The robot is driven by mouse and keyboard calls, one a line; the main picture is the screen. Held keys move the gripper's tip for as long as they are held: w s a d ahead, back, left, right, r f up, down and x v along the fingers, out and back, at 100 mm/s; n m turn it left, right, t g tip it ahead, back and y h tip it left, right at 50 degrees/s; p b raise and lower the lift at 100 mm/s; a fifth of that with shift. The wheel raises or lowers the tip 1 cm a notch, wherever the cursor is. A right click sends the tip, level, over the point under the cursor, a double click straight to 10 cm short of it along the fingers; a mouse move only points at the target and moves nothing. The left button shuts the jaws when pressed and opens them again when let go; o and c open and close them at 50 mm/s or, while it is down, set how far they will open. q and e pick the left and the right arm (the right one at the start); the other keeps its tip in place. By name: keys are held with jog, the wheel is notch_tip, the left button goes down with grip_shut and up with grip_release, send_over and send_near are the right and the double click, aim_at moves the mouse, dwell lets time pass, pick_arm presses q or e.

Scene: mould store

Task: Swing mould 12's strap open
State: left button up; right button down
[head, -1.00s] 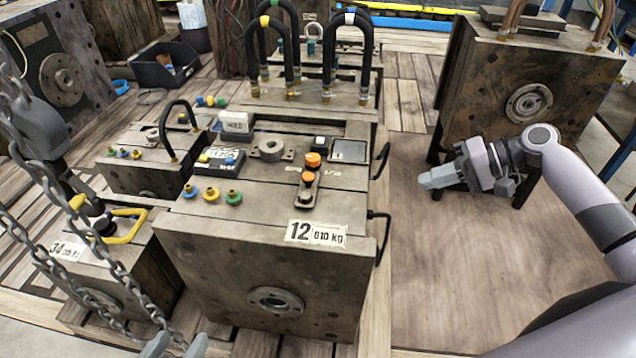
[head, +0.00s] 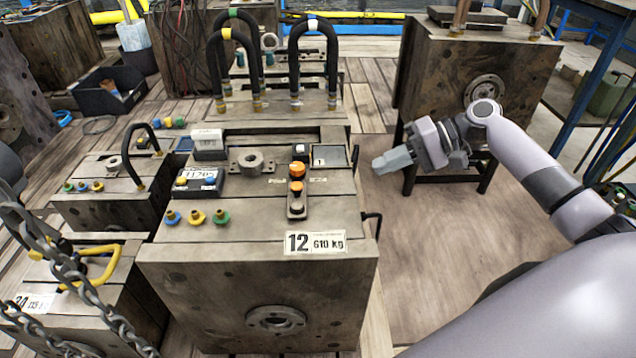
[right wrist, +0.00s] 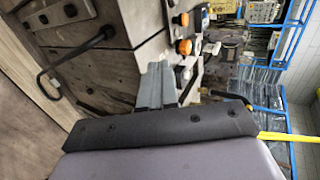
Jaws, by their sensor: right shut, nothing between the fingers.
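Mould 12 (head: 215,290) is a large brown-grey steel block in the middle of the head view, with a "12, 610 kg" label (head: 315,243) on its top front edge. Its strap (head: 297,210) is a short dark bar lying front to back on the top, with orange knobs (head: 297,186) at its far part. An orange knob also shows in the right wrist view (right wrist: 183,47). My right gripper (head: 378,167) is shut and empty, to the right of mould 12 and apart from the strap. Its grey fingers show in the right wrist view (right wrist: 155,85). My left gripper is out of view.
Dark hose loops (head: 316,50) stand behind mould 12. A bent handle (head: 373,225) sticks out from its right side. Chains (head: 60,265) hang at the left, over mould 34. Another mould (head: 440,90) stands on a dark stand at the right. Wooden floor between is clear.

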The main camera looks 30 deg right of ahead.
aim_at(297, 193)
jog(key=b+x, duration=0.3)
jog(key=x, duration=0.7)
jog(key=shift+a+f, duration=0.15)
jog(key=shift+a, duration=0.05)
jog(key=shift+w+a, duration=0.3)
jog(key=shift+a, duration=0.25)
jog(key=shift+w+a, duration=0.3)
jog(key=shift+a, duration=0.25)
jog(key=shift+w+a, duration=0.1)
jog(key=shift+a, duration=0.2)
jog(key=shift+w+a+r+b, duration=0.15)
jog(key=shift+a+r+b, duration=0.05)
jog(key=shift+a+b, duration=0.1)
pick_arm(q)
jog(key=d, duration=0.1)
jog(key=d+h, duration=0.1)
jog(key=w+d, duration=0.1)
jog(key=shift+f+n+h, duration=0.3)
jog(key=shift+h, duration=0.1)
pick_arm(e)
jog(key=shift+d, duration=0.1)
